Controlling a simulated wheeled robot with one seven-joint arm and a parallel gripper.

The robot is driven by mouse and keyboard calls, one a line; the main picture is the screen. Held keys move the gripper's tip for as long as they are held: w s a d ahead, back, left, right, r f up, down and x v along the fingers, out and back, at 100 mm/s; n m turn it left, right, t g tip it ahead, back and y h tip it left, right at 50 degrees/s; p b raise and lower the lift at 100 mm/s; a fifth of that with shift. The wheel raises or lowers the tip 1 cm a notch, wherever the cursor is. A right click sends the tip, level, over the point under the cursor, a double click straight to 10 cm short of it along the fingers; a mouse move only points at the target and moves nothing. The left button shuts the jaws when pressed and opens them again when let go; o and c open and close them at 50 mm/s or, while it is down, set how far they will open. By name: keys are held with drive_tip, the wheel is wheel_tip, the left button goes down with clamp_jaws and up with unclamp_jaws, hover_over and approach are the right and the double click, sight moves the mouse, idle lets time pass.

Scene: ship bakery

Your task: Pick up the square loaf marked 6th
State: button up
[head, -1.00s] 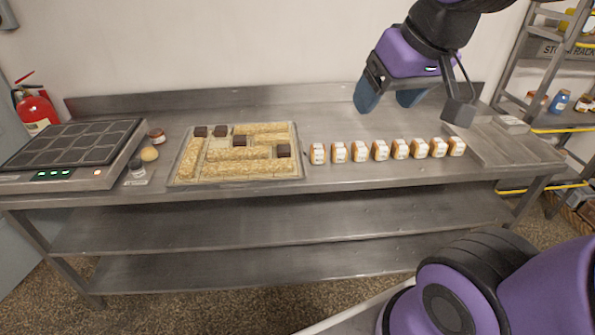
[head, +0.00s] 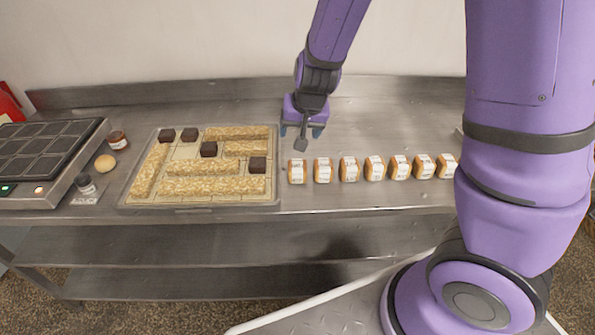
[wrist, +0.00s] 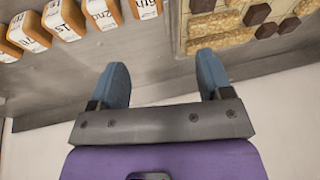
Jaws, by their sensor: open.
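The square loaf marked 6th (wrist: 146,8) is at the top edge of the wrist view, partly cut off, nearest the tray in its row. By that order it is the leftmost loaf (head: 297,171) in the head view, where labels are too small to read. My gripper (head: 302,132) hangs behind that left end of the row, on its wall side. Its two blue fingers (wrist: 163,80) are spread apart with nothing between them, and it is apart from the loaf.
Loaves marked 2nd (wrist: 103,13) and 1st (wrist: 66,18) stand beside it, with several more (head: 400,167) along the row. A tray (head: 205,202) with crumbly strips and dark blocks lies left. A dark-topped appliance (head: 45,150) stands farther left.

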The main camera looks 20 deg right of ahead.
drive_tip(key=h, duration=0.2)
approach(297, 165)
drive_tip(key=x, duration=0.2)
drive_tip(key=shift+m, duration=0.3)
drive_tip(key=shift+x, duration=5.35)
drive_tip(key=shift+c, duration=0.2)
drive_tip(key=shift+d, duration=0.1)
drive_tip(key=c, duration=0.7)
